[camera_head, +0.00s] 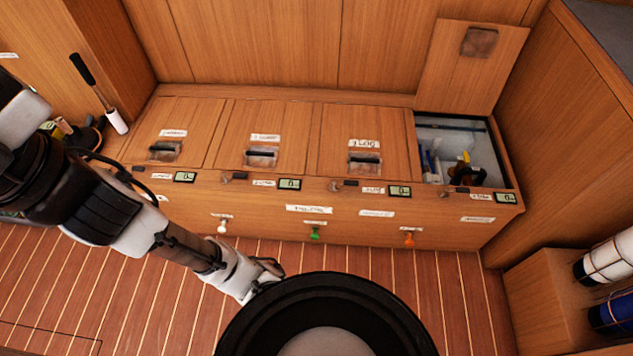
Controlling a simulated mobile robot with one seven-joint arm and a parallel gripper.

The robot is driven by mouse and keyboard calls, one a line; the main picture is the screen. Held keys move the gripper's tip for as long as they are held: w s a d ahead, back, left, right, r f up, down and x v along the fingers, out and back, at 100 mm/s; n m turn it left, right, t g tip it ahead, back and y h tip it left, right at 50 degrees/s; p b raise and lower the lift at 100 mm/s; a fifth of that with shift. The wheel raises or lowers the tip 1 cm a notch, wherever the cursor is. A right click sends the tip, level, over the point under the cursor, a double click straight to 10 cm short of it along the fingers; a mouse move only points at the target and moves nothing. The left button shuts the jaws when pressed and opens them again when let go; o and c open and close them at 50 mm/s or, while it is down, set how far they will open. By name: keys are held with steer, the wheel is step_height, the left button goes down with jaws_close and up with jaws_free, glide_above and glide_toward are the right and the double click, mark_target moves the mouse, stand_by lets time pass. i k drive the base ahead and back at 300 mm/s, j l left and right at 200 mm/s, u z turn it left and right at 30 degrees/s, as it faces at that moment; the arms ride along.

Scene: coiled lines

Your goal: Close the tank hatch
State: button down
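The open hatch lid (462,75) is a wooden panel with a dark square latch. It stands upright at the back right, leaning near the wall, above the tank opening (450,130). Inside the opening are blue, yellow and dark items. The other hatches on the wooden bench lie flat: a left one (172,120), a middle one (262,125) and a right one (365,130). My gripper (270,274) is low in front of the bench, over the floor, well away from the open lid. Its fingers are small and partly hidden, so its opening is unclear.
The bench front (340,208) carries small displays, labels and white, green and orange knobs. A black-handled tool (96,90) stands at the left. A wooden wall is close to the right of the opening. Rolled bundles (608,262) sit at the far right. Striped floor lies in front.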

mark_target(468, 65)
steer(key=i+l, duration=0.2)
steer(key=i, duration=0.2)
steer(key=i+l, duration=0.2)
steer(key=i, duration=0.2)
steer(key=i+l, duration=0.2)
steer(key=i, duration=0.2)
steer(key=z, duration=0.05)
